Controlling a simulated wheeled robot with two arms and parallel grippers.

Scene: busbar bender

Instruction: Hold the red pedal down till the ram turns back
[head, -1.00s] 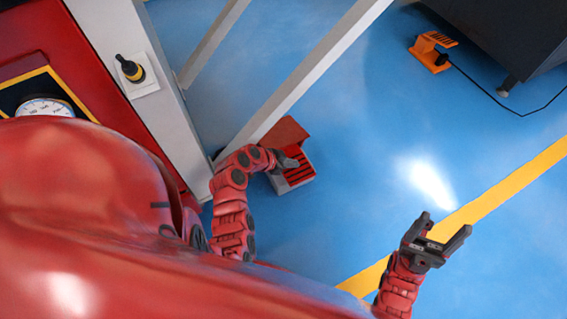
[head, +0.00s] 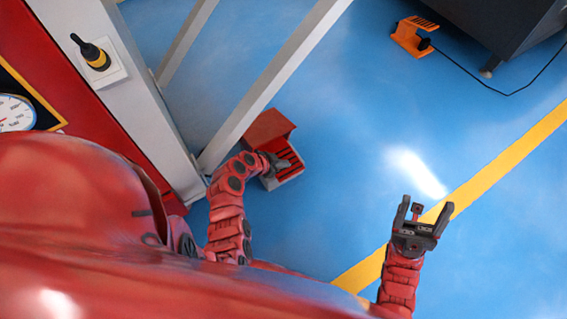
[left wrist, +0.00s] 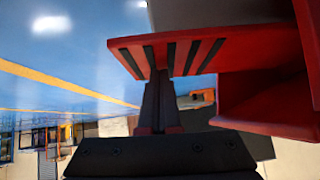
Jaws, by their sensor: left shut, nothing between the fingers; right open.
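The red pedal (head: 291,164) with dark stripes sits in a grey base on the blue floor, under a red hood (head: 267,128), at the foot of a grey post. My left gripper (head: 283,164) is shut and empty, with its fingertips over the pedal. In the left wrist view the striped pedal (left wrist: 190,52) fills the upper middle, and the shut fingers (left wrist: 156,75) reach its face. They look to be touching, but how far the pedal is pressed I cannot tell. My right gripper (head: 425,208) is open and empty above the floor. The ram is not in view.
A grey frame post (head: 270,85) rises beside the pedal. A black and yellow knob (head: 92,54) and a dial gauge (head: 14,113) are on the machine at left. Open floor lies between.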

